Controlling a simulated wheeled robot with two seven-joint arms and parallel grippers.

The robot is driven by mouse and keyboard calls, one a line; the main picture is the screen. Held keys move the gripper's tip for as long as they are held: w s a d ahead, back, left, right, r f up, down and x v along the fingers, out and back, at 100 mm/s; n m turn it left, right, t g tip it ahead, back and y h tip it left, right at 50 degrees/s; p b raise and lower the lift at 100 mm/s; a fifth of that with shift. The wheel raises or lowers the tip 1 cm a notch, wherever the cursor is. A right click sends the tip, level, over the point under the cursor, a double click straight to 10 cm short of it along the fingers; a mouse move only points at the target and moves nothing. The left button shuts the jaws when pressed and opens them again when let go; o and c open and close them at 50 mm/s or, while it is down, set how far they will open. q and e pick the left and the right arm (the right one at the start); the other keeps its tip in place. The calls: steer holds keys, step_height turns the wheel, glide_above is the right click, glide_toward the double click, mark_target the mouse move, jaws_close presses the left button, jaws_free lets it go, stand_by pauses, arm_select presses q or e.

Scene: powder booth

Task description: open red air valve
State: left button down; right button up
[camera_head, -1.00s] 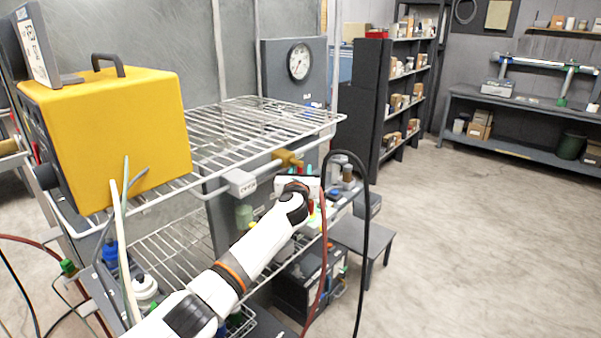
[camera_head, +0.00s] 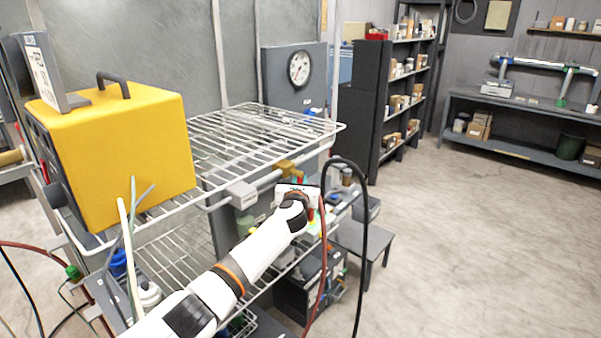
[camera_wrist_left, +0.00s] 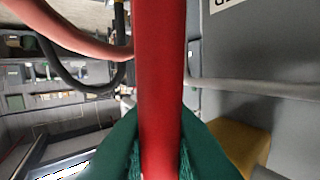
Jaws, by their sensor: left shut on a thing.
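The red valve handle (camera_wrist_left: 160,60) runs as a long bar down the middle of the left wrist view. My left gripper (camera_wrist_left: 160,155) is shut on it, its green fingertips pressing from both sides. In the head view my left gripper (camera_head: 299,192) is at the right end of the wire rack, just below the brass-coloured valve body (camera_head: 287,169). The white wrist hides most of the handle there. The brass body also shows in the left wrist view (camera_wrist_left: 240,145), at lower right. My right gripper is out of view.
A black hose (camera_head: 366,220) and a red hose (camera_head: 322,250) hang close to the right of my left gripper. The wire rack (camera_head: 270,122) carries a yellow machine (camera_head: 120,150). A low grey stool (camera_head: 365,238) stands behind. The floor at right is clear.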

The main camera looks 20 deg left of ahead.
arm_select(q)
steer(key=shift+s+a+f+m+g+p, duration=0.1)
steer(key=shift+s+m+g+p, duration=0.25)
steer(key=shift+g+p, duration=0.6)
steer(key=shift+s+a+r+m+g+p, duration=0.15)
steer(key=shift+m+g+p, duration=0.45)
steer(key=shift+p, duration=0.7)
steer(key=shift+s+a+f+m+g+p, duration=0.15)
steer(key=shift+s+m+g+p, duration=0.2)
steer(key=shift+g+p, duration=0.65)
steer(key=shift+d, duration=0.1)
steer(key=c, duration=1.4)
jaws_free()
steer(key=shift+c, duration=0.2)
steer(key=shift+d, duration=0.1)
